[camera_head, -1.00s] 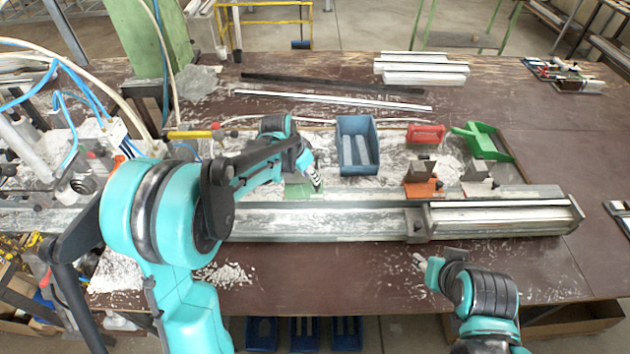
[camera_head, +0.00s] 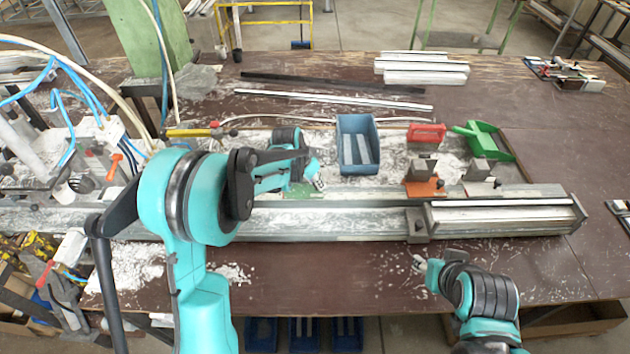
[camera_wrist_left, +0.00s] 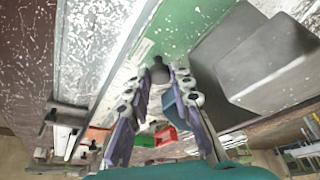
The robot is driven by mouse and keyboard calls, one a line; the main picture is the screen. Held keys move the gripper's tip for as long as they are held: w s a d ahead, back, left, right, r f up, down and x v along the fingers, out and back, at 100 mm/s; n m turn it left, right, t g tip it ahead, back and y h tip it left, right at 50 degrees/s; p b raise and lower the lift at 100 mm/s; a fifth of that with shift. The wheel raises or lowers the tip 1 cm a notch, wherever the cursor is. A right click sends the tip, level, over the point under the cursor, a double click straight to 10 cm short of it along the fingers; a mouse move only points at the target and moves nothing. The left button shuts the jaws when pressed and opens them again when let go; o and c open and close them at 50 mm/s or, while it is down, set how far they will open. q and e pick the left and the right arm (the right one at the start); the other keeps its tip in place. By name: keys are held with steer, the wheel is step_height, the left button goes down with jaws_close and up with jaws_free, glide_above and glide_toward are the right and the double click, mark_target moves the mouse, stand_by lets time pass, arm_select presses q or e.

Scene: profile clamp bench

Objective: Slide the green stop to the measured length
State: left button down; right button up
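The green stop (camera_head: 298,191) sits on the long metal rail (camera_head: 330,222), mostly behind my left arm in the head view. In the left wrist view its green plate (camera_wrist_left: 190,25) carries a grey block (camera_wrist_left: 250,65) and a dark round knob (camera_wrist_left: 160,72). My left gripper (camera_head: 319,183) is low over the stop. In the wrist view its fingers (camera_wrist_left: 163,88) are apart, one on each side of the knob; whether they touch it I cannot tell. My right gripper (camera_head: 428,270) is in front of the rail, small and unclear.
An orange stop (camera_head: 424,188) and a pale stop (camera_head: 480,186) stand farther right along the rail. A blue bin (camera_head: 357,146), a red item (camera_head: 426,133) and a green dustpan (camera_head: 486,141) lie behind it. White shavings cover parts of the bench.

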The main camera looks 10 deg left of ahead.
arm_select(q)
steer(key=shift+a, duration=0.1)
steer(key=s+a, duration=0.1)
steer(key=a, duration=0.7)
steer(key=s+a+b, duration=0.1)
steer(key=s+a, duration=0.1)
steer(key=a, duration=0.6)
steer(key=s+a+b, duration=0.1)
steer(key=s+a, duration=0.1)
steer(key=a, duration=0.6)
steer(key=shift+a, duration=0.2)
steer(key=c, duration=1.6)
jaws_free()
steer(key=v, duration=1.2)
